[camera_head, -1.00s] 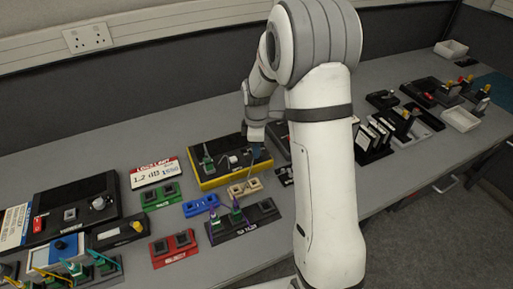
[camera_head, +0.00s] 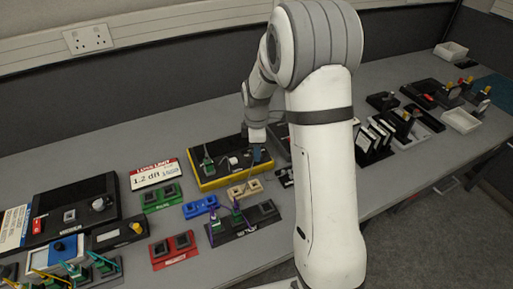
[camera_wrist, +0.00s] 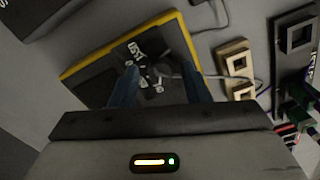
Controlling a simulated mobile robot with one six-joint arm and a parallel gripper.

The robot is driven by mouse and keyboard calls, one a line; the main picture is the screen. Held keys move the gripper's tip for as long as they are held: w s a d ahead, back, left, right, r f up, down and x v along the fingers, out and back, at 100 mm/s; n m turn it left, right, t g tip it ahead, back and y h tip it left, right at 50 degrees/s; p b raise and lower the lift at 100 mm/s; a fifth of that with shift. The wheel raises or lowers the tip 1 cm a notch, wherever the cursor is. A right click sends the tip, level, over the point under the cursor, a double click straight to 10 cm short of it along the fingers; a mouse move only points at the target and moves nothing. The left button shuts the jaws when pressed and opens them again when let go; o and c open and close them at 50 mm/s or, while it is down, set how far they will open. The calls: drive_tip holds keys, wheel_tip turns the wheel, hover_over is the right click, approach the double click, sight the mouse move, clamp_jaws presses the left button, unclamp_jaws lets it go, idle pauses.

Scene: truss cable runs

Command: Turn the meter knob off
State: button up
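The meter (camera_head: 213,183) is a black-faced unit with a yellow border, lying on the bench left of my arm. It also shows in the wrist view (camera_wrist: 92,68), tilted in the picture. A dark round knob (camera_wrist: 166,70) shows on its face, between and just beyond my fingertips. Which way the knob points is too small to tell. My gripper (camera_wrist: 160,72) has two blue fingers spread apart over the meter, with a clear gap between them. In the head view my gripper (camera_head: 257,155) is over the meter's right end and partly hides it.
Beige (camera_head: 244,189), blue (camera_head: 200,206), green (camera_head: 161,198) and red (camera_head: 172,250) socket blocks lie around the meter's near and left sides. A white label sign (camera_head: 154,175) stands to its left. A thin cable (camera_wrist: 225,78) runs from the meter past the beige block.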

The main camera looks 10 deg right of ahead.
drive_tip(key=shift+o, duration=0.4)
wheel_tip(320, 180, up, 7)
drive_tip(key=shift+r, duration=0.35)
drive_tip(key=shift+s+r, duration=0.1)
drive_tip(key=s+r+m+t, duration=0.1)
drive_tip(key=s+r+m, duration=0.2)
drive_tip(key=s+m, duration=0.5)
drive_tip(key=s+r+m+t, duration=0.1)
drive_tip(key=s+r+m, duration=0.3)
drive_tip(key=s, duration=1.3)
drive_tip(key=m, duration=0.4)
drive_tip(key=shift+t, duration=0.3)
